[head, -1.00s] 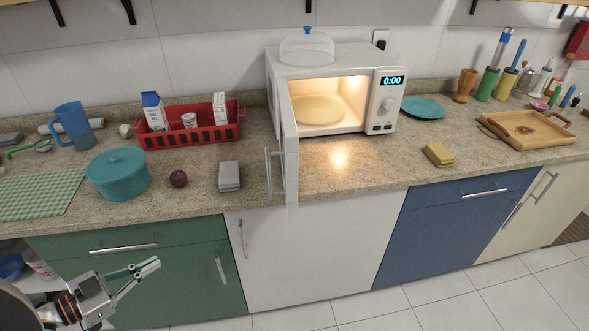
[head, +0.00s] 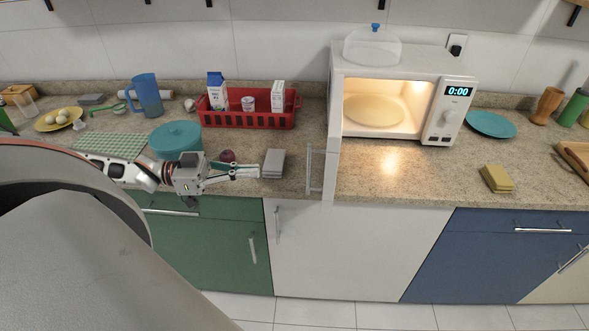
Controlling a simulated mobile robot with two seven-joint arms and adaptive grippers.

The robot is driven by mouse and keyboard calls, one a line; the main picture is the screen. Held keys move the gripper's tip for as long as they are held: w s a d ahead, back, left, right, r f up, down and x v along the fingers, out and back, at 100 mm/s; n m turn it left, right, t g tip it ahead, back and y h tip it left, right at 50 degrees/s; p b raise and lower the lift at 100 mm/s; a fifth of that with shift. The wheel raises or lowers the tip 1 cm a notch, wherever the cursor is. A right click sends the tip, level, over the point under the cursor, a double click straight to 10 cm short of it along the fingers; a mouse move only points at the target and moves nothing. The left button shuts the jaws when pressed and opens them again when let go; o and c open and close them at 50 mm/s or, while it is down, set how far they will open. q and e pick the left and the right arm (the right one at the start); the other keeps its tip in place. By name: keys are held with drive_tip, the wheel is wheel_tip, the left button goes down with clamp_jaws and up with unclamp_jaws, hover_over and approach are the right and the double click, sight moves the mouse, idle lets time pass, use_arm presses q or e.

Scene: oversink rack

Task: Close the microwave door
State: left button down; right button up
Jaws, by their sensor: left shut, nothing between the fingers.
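The white microwave (head: 405,62) stands on the counter with its inside lit and its display at 0:00. A round plate (head: 373,110) lies inside. Its door (head: 331,155) is wide open on the left side and points out toward me, seen nearly edge-on. The door's metal handle (head: 309,170) is on its left-facing side. My left gripper (head: 258,172) is shut and empty, in front of the grey cloth stack, to the left of the door handle and apart from it. My right gripper is not in view.
A grey folded cloth stack (head: 273,162), a dark red onion (head: 227,156) and a teal pot (head: 175,138) are close to my left gripper. A red basket (head: 247,118) stands behind. A yellow sponge stack (head: 497,178) lies right of the microwave front. A clear dome (head: 372,48) sits on top.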

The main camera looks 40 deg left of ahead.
use_arm(q)
drive_tip(key=b+x, duration=0.8)
drive_tip(key=x, duration=0.2)
drive_tip(key=shift+w+d+b, duration=0.25)
drive_tip(key=shift+d+b, duration=0.1)
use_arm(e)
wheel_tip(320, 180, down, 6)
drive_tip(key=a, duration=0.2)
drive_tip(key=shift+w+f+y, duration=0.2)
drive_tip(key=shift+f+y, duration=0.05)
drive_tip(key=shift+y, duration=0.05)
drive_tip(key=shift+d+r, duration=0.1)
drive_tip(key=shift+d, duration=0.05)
